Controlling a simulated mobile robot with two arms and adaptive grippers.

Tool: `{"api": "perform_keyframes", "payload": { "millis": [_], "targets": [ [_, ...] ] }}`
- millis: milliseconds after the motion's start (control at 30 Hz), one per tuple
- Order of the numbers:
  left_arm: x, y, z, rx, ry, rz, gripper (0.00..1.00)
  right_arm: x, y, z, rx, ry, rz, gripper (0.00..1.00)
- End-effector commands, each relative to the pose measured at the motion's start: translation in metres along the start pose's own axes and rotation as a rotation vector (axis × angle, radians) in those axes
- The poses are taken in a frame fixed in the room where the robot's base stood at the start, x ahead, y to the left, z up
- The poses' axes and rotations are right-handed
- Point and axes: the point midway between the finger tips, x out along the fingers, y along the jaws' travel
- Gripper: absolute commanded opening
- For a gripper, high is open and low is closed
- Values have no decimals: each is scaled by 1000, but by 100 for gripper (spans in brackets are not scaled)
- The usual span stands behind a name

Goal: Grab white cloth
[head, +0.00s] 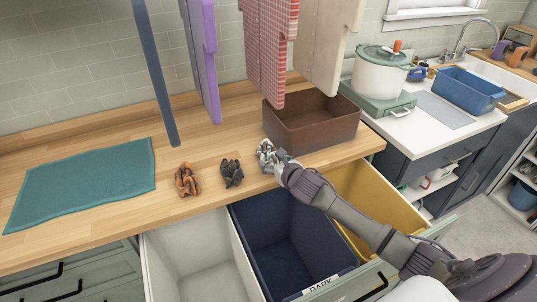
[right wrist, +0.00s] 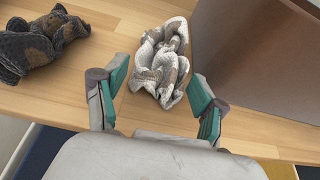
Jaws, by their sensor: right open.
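A crumpled white cloth with grey-brown patches (head: 266,152) lies on the wooden counter, left of a brown box. It also shows in the right wrist view (right wrist: 161,62), ahead of and partly between my fingers. My right gripper (head: 284,166) is at the cloth's near side, its fingers hard to make out in the head view. In the right wrist view my right gripper (right wrist: 160,92) is open, with one teal-padded finger on each side of the cloth's near end and nothing gripped. My left gripper is not in view.
A dark grey cloth (head: 232,173) and an orange-brown cloth (head: 187,180) lie to the left. The brown box (head: 309,122) stands close right. Open drawers below hold white (head: 192,246), navy (head: 284,232) and yellow (head: 375,190) bins. A teal mat (head: 84,183) lies left. Towels (head: 272,50) hang above.

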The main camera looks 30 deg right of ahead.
Motion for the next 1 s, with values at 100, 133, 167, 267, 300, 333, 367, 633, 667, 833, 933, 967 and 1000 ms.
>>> {"api": "perform_keyframes", "payload": {
  "millis": [100,133,167,267,300,333,367,633,667,833,933,967,1000],
  "targets": [
    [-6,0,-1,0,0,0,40,18,2,3,5,0,-1,70],
    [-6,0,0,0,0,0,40,22,1,2,4,1,-1,70],
    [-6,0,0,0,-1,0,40,25,1,2,3,1,-1,70],
    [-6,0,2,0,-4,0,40,32,1,2,2,1,0,70],
    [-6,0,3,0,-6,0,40,33,1,1,1,1,0,70],
    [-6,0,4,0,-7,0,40,34,1,1,1,1,0,70],
    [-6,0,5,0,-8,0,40,34,1,1,0,1,0,70],
    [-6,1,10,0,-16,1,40,34,1,1,0,0,0,54],
    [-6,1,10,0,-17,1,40,34,1,1,0,0,0,49],
    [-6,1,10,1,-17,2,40,34,1,1,0,0,0,28],
    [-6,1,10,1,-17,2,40,34,1,1,0,0,0,28],
    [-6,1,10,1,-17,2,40,34,1,1,0,0,0,28],
    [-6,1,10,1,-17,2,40,34,1,1,0,0,0,28]
  ]
}}
